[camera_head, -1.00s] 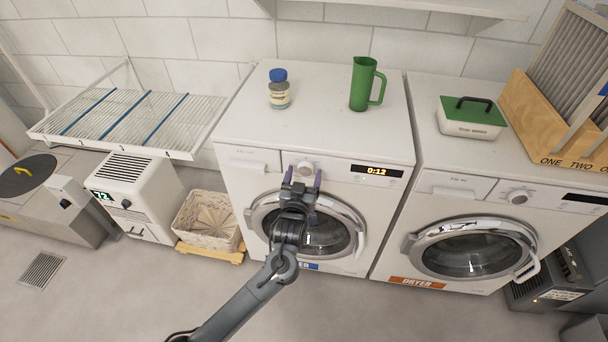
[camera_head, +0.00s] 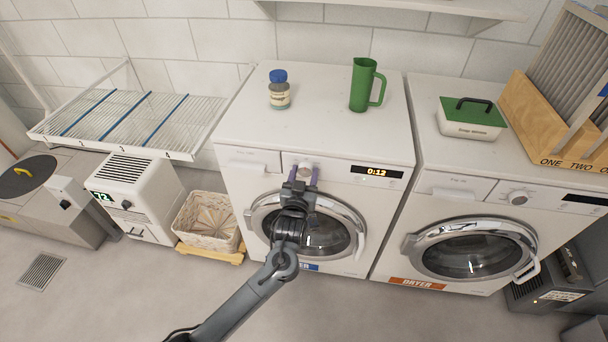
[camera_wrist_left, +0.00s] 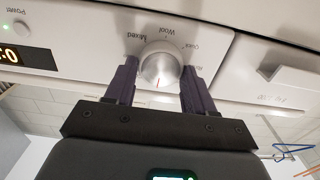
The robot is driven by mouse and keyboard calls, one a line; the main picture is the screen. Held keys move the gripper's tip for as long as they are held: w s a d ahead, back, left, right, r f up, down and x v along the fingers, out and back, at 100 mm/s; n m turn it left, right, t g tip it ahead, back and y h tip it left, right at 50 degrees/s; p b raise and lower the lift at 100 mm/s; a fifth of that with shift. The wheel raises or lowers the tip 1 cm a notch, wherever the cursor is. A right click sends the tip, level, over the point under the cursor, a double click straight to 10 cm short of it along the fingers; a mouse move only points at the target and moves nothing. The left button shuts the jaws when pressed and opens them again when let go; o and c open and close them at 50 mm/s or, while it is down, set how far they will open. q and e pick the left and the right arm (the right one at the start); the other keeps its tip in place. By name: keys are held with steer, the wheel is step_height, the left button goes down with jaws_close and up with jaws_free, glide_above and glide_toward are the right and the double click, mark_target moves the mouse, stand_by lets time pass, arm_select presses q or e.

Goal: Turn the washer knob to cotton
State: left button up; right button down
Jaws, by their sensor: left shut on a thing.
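The washer (camera_head: 240,205) is the left of two white machines. Its silver round knob (camera_head: 305,169) is on the front panel, left of the display (camera_head: 376,171). In the left wrist view the knob (camera_wrist_left: 160,70) has a red pointer line towards the picture's bottom. Labels "Mixed", "Wool" and "Quick" show upside down around it; I see no "cotton" label, and part of the dial is hidden. My left gripper (camera_head: 303,174) is shut on the knob, with one purple finger on each side, as the wrist view (camera_wrist_left: 160,82) also shows. My right gripper is not in view.
The washer door's chrome ring (camera_head: 358,222) lies just below my gripper. A blue-lidded jar (camera_head: 279,94) and green jug (camera_head: 360,84) stand on the washer. The dryer (camera_head: 410,260) is at the right, a wicker basket (camera_head: 205,222) at the left.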

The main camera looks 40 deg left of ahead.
arm_select(q)
steer(key=m+p, duration=0.2)
steer(key=p, duration=0.1)
steer(key=m+p, duration=0.2)
steer(key=shift+d+r, duration=0.1)
steer(key=shift+r, duration=0.15)
steer(key=m+p, duration=0.3)
steer(key=shift+w+f, duration=0.1)
steer(key=shift+f, duration=0.05)
steer(key=shift+f+m+p, duration=0.15)
steer(key=shift+m+p, duration=0.3)
steer(key=shift+m, duration=0.35)
steer(key=shift+d, duration=0.1)
steer(key=o, duration=1)
